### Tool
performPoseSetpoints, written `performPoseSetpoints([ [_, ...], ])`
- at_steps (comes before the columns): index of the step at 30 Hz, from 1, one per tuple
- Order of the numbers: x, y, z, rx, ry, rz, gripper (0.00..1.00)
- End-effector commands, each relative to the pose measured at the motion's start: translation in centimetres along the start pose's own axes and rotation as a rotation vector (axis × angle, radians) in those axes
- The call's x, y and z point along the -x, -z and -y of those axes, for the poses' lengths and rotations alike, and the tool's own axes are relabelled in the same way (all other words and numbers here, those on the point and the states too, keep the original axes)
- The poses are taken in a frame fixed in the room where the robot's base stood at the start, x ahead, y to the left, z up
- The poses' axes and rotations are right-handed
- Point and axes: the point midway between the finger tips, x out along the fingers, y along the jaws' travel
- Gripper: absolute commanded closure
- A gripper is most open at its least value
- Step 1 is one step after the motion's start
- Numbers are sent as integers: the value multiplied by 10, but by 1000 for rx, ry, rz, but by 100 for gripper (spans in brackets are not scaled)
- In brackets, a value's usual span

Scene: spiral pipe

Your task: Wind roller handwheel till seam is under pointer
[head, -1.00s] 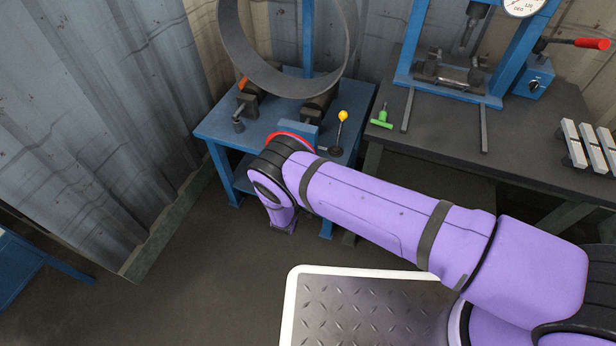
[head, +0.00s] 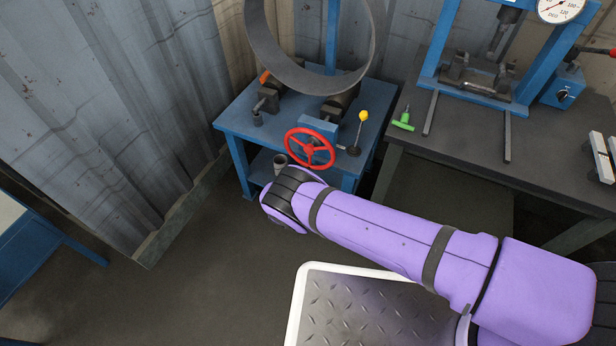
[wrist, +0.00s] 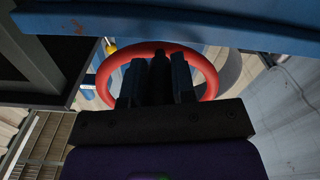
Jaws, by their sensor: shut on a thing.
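The red roller handwheel (head: 309,149) is on the front of the blue roller stand and shows nearly whole in the head view. Its red rim also shows in the wrist view (wrist: 211,75), behind the fingers. My gripper (wrist: 158,68) is shut on a dark upright piece between its fingers, which looks like the handwheel's handle. In the head view my arm hides the gripper. The large grey pipe ring (head: 312,83) stands on the dark rollers (head: 340,103). I cannot make out a seam or a pointer.
A yellow-knobbed lever (head: 363,116) stands right of the handwheel. The blue roller stand (head: 238,118) is beside a dark bench (head: 470,145) with a blue press (head: 435,70) and a green tool (head: 403,121). A corrugated wall (head: 110,110) closes the left.

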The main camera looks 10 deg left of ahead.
Motion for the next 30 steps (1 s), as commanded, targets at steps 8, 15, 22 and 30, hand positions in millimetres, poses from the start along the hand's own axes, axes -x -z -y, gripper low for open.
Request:
performPoseSetpoints([
  [8,0,2,5,-52,1,-1,100],
  [15,0,2,5,-55,1,-1,100],
  [22,0,2,5,-54,1,-1,57],
  [30,0,2,5,-53,0,-1,50],
])
